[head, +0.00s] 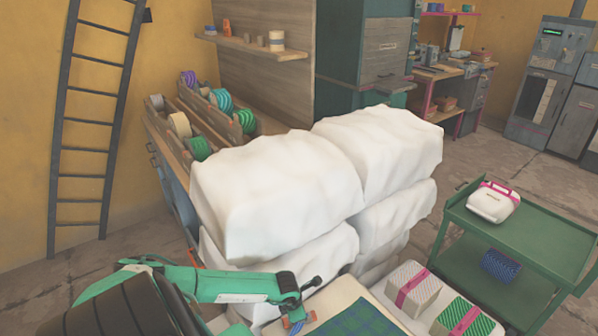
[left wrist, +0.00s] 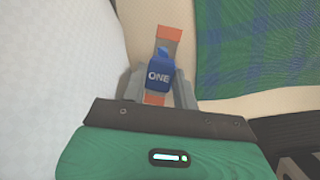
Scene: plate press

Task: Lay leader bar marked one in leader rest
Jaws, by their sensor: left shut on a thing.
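A blue block marked ONE (left wrist: 160,72) shows between the grey fingers of my left gripper (left wrist: 160,82) in the left wrist view. I take it as part of the leader bar. The gripper is shut on it. Orange parts (left wrist: 168,36) show just beyond and below the block; I cannot tell whether they belong to the bar. In the head view my left gripper (head: 296,322) is at the bottom edge, over or beside a cream surface, and the bar is mostly hidden. I cannot make out the leader rest. My right gripper is not in view.
Large white wrapped bales (head: 275,185) are stacked just behind my left arm. A green plaid cloth (head: 355,320) lies right of the gripper. Patterned bundles (head: 412,290) sit further right, near a green cart (head: 530,240). A rack of ribbon spools (head: 200,115) stands behind the bales.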

